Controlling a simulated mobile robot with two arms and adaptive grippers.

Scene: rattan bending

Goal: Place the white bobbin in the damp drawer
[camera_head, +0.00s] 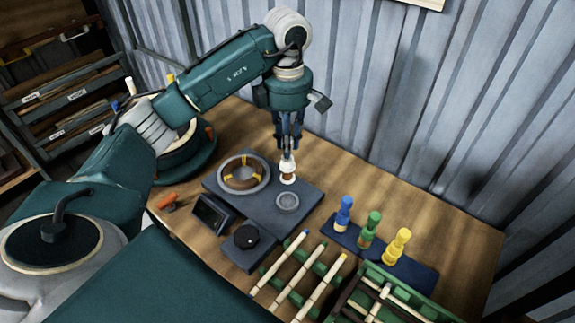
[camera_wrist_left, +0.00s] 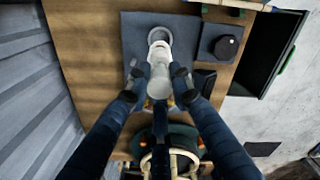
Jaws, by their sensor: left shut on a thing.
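My right gripper is not in view.
A brown ring in a round holder (camera_head: 242,174) lies left of the bobbin. A small screen (camera_head: 212,213) and a black knob box (camera_head: 246,238) stand in front. Rattan sticks (camera_head: 300,284) lie on a green rack.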

